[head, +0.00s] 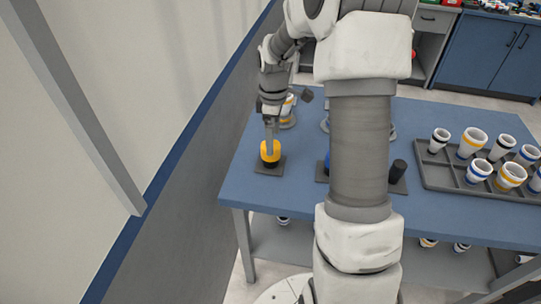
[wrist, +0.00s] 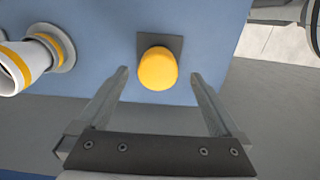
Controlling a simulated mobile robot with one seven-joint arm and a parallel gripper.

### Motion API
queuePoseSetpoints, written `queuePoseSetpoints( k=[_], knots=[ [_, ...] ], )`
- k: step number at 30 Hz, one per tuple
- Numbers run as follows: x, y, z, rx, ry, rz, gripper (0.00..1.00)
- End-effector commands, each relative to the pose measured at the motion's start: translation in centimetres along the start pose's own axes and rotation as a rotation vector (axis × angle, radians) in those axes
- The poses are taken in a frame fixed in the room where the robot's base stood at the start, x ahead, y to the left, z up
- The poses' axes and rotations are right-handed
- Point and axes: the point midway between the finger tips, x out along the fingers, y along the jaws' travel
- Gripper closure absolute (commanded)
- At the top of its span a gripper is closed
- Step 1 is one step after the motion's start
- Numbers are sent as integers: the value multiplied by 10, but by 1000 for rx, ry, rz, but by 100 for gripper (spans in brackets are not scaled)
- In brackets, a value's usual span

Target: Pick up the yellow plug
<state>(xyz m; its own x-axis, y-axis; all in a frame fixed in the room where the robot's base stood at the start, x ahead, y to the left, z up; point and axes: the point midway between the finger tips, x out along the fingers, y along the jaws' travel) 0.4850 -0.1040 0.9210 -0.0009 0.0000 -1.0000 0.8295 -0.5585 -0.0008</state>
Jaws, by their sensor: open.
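The yellow plug (head: 270,158) stands upright on a small dark square base plate (head: 261,168) near the left edge of the blue table. In the wrist view the yellow plug (wrist: 157,70) shows its rounded top. My gripper (wrist: 158,75) is open, with one finger on each side of the plug and gaps between finger and plug. In the head view my gripper (head: 271,137) is over the plug and hides part of its top. I cannot tell how far down the fingers reach.
The blue table (head: 235,185) has free room around the plug. A dark plug (head: 397,171) is right of my arm. A grey tray (head: 435,180) holds several banded cups. A wall runs along the left.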

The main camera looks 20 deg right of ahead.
Motion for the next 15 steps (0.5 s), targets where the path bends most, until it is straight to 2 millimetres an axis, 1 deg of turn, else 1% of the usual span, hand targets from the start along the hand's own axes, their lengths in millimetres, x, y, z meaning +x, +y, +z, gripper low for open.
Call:
queuePoseSetpoints(
  k=[1, 3, 11, 15],
  knots=[
    [11, -1, 0, -1, -1, -3, 0],
    [18, 0, 0, 0, 0, -1, 0],
    [32, 0, -2, -1, 0, -1, 0],
    [52, 1, -6, -1, 0, -3, 0]
  ],
)
